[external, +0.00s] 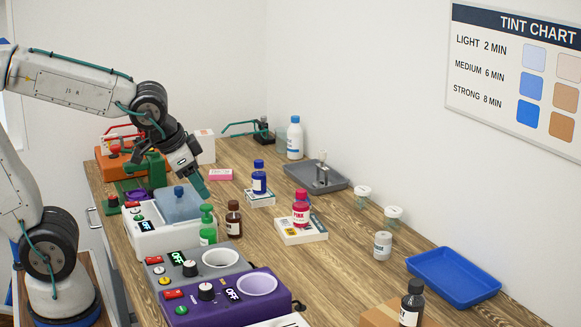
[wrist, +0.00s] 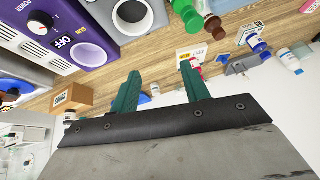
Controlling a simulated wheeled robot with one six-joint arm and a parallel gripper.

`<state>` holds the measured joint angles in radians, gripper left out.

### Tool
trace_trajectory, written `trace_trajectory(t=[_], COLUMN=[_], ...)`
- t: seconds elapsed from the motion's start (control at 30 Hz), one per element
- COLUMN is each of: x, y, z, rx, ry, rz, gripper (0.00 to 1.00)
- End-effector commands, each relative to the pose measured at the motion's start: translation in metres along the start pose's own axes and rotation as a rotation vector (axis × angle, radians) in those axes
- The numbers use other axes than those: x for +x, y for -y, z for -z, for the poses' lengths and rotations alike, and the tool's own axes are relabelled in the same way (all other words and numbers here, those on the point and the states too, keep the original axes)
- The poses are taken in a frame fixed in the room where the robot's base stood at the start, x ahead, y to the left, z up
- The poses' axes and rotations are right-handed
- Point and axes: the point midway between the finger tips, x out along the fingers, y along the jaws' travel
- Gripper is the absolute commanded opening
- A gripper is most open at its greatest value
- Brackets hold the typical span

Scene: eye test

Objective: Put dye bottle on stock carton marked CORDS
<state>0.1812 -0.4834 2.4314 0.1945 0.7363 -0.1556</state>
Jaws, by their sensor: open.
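My gripper (external: 201,190) is open and empty, above the left side of the bench; its teal fingers stand apart in the wrist view (wrist: 161,80). A blue dye bottle (external: 259,183) with a dark blue cap stands upright on a small white box (external: 260,199), right of my gripper. A pink dye bottle (external: 301,212) with a red cap stands on a white and yellow box (external: 303,235). A brown cardboard carton (external: 378,316) is cut off at the bottom edge; it also shows in the wrist view (wrist: 75,96), its label unreadable. A dark bottle (external: 411,305) stands on or beside it; I cannot tell which.
A white warmer (external: 160,240), grey warmer (external: 163,277) and purple warmer (external: 200,312) line the front. Green (external: 207,225) and brown (external: 233,221) bottles stand close by. A grey tray (external: 335,185), several small jars and a blue tray (external: 455,279) lie right.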

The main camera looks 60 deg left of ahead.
Motion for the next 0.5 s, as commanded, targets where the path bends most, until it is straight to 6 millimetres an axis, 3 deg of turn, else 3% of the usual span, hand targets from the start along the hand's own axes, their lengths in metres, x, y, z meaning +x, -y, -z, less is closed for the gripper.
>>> trace_trajectory(t=[0.03, 0.1, 0.2, 0.33, 0.5], x=[-0.013, -0.026, -0.041, -0.052, -0.054], y=[0.013, 0.019, 0.02, 0.016, 0.014], z=[-0.032, -0.073, -0.117, -0.146, -0.154], rx=[-0.042, -0.081, -0.118, -0.138, -0.14], ry=[0.066, 0.164, 0.269, 0.343, 0.365], rz=[0.004, -0.009, -0.039, -0.07, -0.08], gripper=[0.46, 0.46, 0.46, 0.46, 0.46])
